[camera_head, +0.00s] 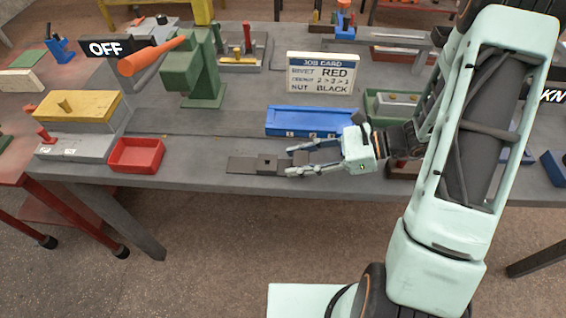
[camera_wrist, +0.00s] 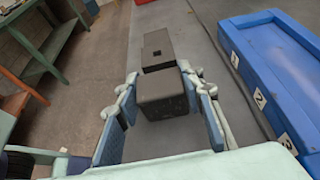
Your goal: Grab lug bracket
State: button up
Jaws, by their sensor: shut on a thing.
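My gripper (camera_head: 292,160) reaches left, low over the front edge of the bench, with one finger on each side of a dark block. In the wrist view my gripper (camera_wrist: 160,84) is shut on this block, the lug bracket (camera_wrist: 163,93), which fills the space between the finger pads. Just beyond it lies a flat dark plate with a small square hole (camera_wrist: 157,43), also seen left of the fingertips in the head view (camera_head: 241,165). I cannot tell whether plate and block are joined. In the head view the fingers partly hide the block.
A blue numbered tray (camera_head: 312,122) lies close behind my gripper, with a job card (camera_head: 322,74) behind it. A red bin (camera_head: 136,155) and a yellow-topped fixture (camera_head: 80,107) stand to the left. A green press with an orange handle (camera_head: 193,72) stands farther back.

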grip_shut()
jog(key=shift+r, duration=0.1)
